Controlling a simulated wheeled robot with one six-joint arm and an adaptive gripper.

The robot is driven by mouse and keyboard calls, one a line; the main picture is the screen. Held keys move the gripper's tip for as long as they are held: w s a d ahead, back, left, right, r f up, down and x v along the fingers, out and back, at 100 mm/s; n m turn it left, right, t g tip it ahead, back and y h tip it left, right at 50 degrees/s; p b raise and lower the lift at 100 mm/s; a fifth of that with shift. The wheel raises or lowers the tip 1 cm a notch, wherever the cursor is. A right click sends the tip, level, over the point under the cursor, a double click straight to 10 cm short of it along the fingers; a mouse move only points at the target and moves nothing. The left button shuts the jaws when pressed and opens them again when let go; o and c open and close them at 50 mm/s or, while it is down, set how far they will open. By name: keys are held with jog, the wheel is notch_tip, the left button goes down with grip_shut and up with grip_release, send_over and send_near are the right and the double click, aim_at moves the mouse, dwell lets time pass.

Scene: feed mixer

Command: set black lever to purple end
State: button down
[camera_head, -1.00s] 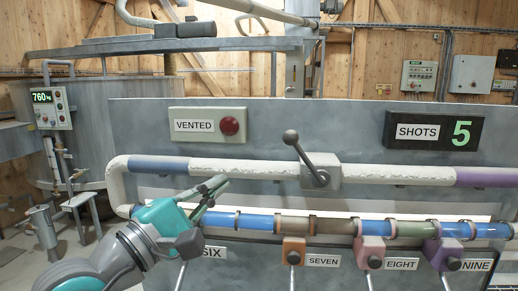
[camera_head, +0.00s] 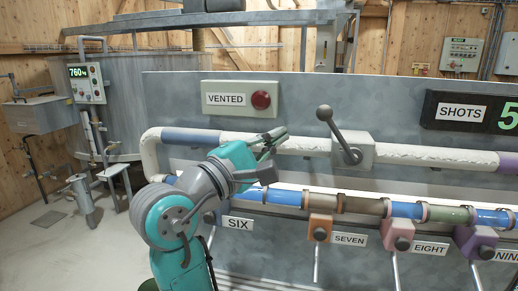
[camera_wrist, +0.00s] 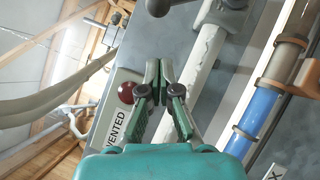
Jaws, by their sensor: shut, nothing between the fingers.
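The black lever (camera_head: 338,130) is a dark rod with a ball knob on a pale grey block on the upper white pipe. It leans up and to the left, away from the purple end (camera_head: 508,165) at the pipe's right. The blue-violet band (camera_head: 190,137) is at the pipe's left. My gripper (camera_head: 276,140) is shut and empty in front of the pipe, left of the lever and apart from it. In the wrist view my gripper (camera_wrist: 159,75) points up the picture, with the lever's dark knob (camera_wrist: 158,6) beyond its tips, cut by the top edge.
A red button (camera_head: 261,100) beside the VENTED label sits above my gripper. Below runs a coloured pipe (camera_head: 360,205) with valves marked SIX to NINE; the orange one (camera_head: 319,228) is SEVEN. A SHOTS display (camera_head: 470,111) is at the right.

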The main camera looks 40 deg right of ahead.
aim_at(339, 136)
jog(key=s+d+r, duration=0.2)
jog(key=d, duration=0.3)
jog(key=shift+d+r, duration=0.15)
jog(key=shift+d, duration=0.05)
